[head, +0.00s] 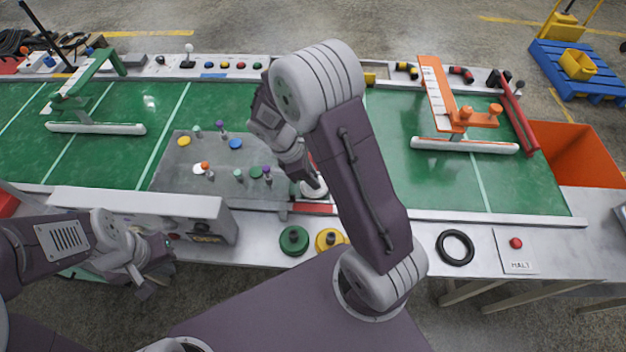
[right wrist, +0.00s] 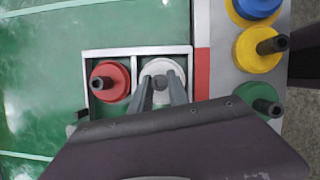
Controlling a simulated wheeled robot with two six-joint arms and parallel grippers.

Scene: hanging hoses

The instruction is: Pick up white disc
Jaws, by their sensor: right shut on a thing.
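A white disc (right wrist: 160,67) with a dark knob sits in the right compartment of a pale two-part tray (right wrist: 135,50) in the right wrist view. My right gripper (right wrist: 164,86) is over it, its fingers shut on the disc's knob. In the head view the white disc (head: 312,188) shows partly beside my right arm, which hides much of the gripper. The disc appears still down in the tray. My left gripper (head: 148,284) is low at the left, in front of the table edge; its jaw opening is unclear.
A red disc (right wrist: 110,82) fills the tray's other compartment. A green disc (head: 294,240) and a yellow disc (head: 329,239) stand on the front ledge, with a blue disc (right wrist: 258,5) beyond. A grey board (head: 215,180) with small discs and pegs lies left. A black ring (head: 455,233) lies right.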

